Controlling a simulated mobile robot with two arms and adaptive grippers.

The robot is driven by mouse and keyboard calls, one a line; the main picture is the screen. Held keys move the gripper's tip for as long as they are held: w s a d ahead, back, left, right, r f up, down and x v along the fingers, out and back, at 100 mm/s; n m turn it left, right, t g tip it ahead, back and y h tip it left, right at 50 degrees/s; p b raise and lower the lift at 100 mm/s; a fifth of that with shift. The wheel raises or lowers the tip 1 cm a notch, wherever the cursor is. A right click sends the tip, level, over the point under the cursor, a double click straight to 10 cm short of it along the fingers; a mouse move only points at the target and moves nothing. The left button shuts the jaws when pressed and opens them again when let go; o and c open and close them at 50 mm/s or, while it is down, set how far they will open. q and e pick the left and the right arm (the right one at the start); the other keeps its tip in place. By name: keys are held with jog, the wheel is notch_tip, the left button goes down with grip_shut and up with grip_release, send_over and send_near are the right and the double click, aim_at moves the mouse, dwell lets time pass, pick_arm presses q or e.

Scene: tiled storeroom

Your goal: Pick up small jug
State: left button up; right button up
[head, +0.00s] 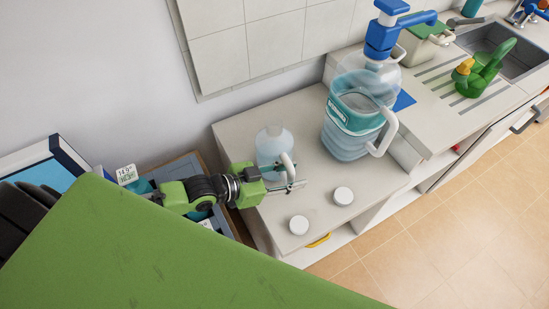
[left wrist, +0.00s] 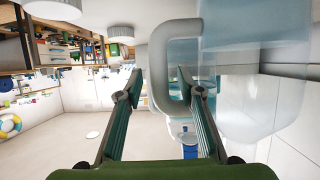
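The small jug (head: 272,143), translucent pale blue with a white handle, stands on the low counter beside the wall. My left gripper (head: 296,185) is at its handle side, low and close to the counter top. In the left wrist view the picture is upside down, and the jug body (left wrist: 262,95) fills the right side. Its grey-white handle (left wrist: 159,75) shows at the open fingers of my left gripper (left wrist: 161,84). One finger overlaps the handle's loop; I cannot tell whether it touches. My right gripper is not in view.
A large water jug (head: 350,143) with a blue pump stands to the right of the small jug. Two white round lids (head: 343,195) (head: 299,225) lie near the counter's front edge. A sink (head: 500,48) and green watering can (head: 480,72) are farther right. A blue-grey crate (head: 180,172) is at left.

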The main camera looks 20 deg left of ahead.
pick_arm(q)
grip_shut()
jog(key=shift+r, duration=0.15)
jog(key=shift+r, duration=0.1)
